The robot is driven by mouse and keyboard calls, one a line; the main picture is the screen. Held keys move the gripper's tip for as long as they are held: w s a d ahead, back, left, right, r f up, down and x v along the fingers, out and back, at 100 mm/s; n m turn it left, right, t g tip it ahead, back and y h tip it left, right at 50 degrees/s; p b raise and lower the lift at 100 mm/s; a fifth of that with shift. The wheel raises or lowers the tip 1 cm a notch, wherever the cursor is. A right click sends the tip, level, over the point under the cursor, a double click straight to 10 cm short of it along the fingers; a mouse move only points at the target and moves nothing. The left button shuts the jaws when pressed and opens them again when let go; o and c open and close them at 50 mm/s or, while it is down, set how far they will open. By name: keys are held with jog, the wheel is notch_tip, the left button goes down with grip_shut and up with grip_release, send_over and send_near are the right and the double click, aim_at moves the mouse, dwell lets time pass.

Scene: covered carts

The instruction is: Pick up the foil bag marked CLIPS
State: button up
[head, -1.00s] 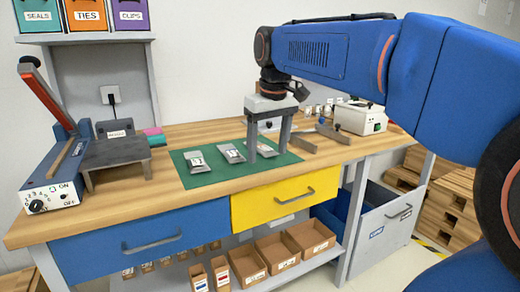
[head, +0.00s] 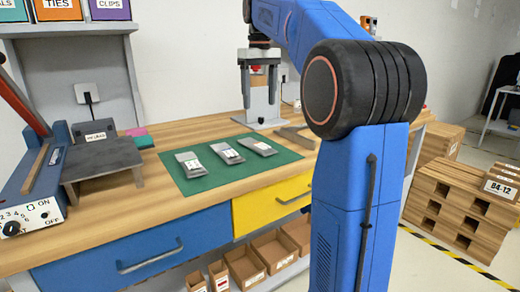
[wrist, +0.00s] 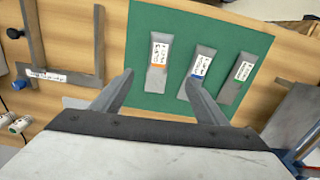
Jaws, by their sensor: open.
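Three silvery foil bags lie flat in a row on a green mat (head: 215,184). In the head view they are the left bag (head: 190,172), the middle bag (head: 222,159) and the right bag (head: 262,150). In the wrist view their labels have an orange-marked bag (wrist: 160,54), a blue-marked bag (wrist: 206,60) and a green-marked bag (wrist: 228,92). I cannot read the label words, so I cannot tell which says CLIPS. My gripper (head: 259,104) is open and empty, pointing down above the mat; in the wrist view its fingertips (wrist: 158,78) are either side of the orange-marked bag's lower part.
A grey stand (head: 100,156) and a blue sealer with a red lever (head: 35,180) are at the left. A grey angled metal piece (head: 298,137) lies right of the mat. A grey upright device (head: 262,120) stands behind. Bins (head: 58,10) sit on the upper shelf.

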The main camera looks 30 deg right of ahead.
send_over(261, 145)
jog(key=f, duration=0.9)
jog(key=shift+a+f, duration=0.25)
jog(key=shift+f, duration=0.05)
jog(key=shift+d+f, duration=0.15)
jog(key=shift+f, duration=2.5)
jog(key=c, duration=1.2)
